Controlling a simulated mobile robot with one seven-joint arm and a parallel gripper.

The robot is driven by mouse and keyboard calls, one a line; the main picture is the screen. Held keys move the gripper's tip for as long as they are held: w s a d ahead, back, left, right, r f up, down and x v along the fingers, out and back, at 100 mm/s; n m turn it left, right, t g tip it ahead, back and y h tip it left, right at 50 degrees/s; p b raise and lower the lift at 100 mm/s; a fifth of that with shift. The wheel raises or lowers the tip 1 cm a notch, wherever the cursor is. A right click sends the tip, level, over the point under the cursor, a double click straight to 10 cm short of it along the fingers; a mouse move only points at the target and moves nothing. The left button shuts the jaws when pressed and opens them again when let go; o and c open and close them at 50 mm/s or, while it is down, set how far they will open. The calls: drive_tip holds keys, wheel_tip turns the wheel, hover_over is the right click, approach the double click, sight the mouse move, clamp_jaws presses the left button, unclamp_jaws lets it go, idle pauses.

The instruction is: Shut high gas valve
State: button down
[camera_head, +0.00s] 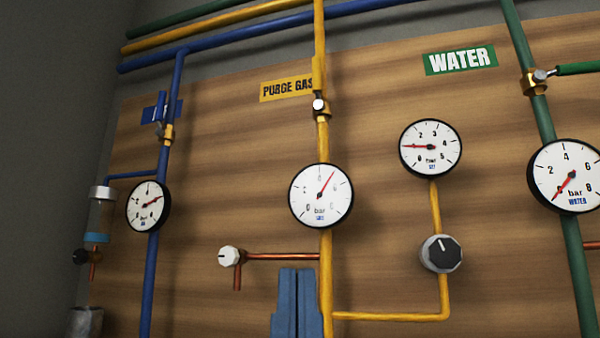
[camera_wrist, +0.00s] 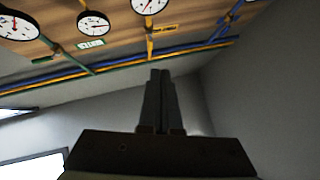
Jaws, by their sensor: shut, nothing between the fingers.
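The high gas valve (camera_head: 320,103) sits on the yellow vertical pipe beside the PURGE GAS label. Its yellow lever (camera_head: 318,74) points up, in line with the pipe. My gripper (camera_head: 297,271) appears as two blue-grey fingers at the bottom centre of the head view, below the gas gauge and well below the valve. In the wrist view the fingers (camera_wrist: 160,72) are together with nothing between them. They touch neither the valve nor the lever. In the wrist view I cannot clearly make out the valve lever.
A gas gauge (camera_head: 321,196) lies on the pipe between valve and gripper. A white knob (camera_head: 229,257) on copper pipe is to the left, a black-and-grey knob (camera_head: 441,254) to the right. A blue-handled valve (camera_head: 163,112) and green water pipe (camera_head: 545,120) flank the wooden board.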

drive_tip(key=w+r+n+g+y+p, duration=0.25)
drive_tip(key=w+r+n+p, duration=0.3)
drive_tip(key=w+r, duration=0.45)
drive_tip(key=n+g+y+p, duration=0.1)
drive_tip(key=n+g+p, duration=0.45)
drive_tip(key=n, duration=0.55)
approach(317, 81)
drive_tip(key=w+a+f, duration=0.2)
drive_tip(key=a+f, duration=0.1)
drive_tip(key=a, duration=0.2)
wheel_tip(317, 81, up, 6)
drive_tip(key=s+n+g+p, duration=0.1)
drive_tip(key=s+n+p, duration=0.2)
drive_tip(key=n, duration=0.1)
drive_tip(key=shift+g, duration=0.4)
drive_tip(key=shift+a+r+y, duration=0.15)
drive_tip(key=shift+y, duration=0.1)
drive_tip(key=w+d+p, duration=0.1)
drive_tip(key=w+p, duration=0.6)
drive_tip(key=w, duration=0.2)
drive_tip(key=shift+w+d+p, duration=0.15)
drive_tip(key=shift+d+p, duration=0.25)
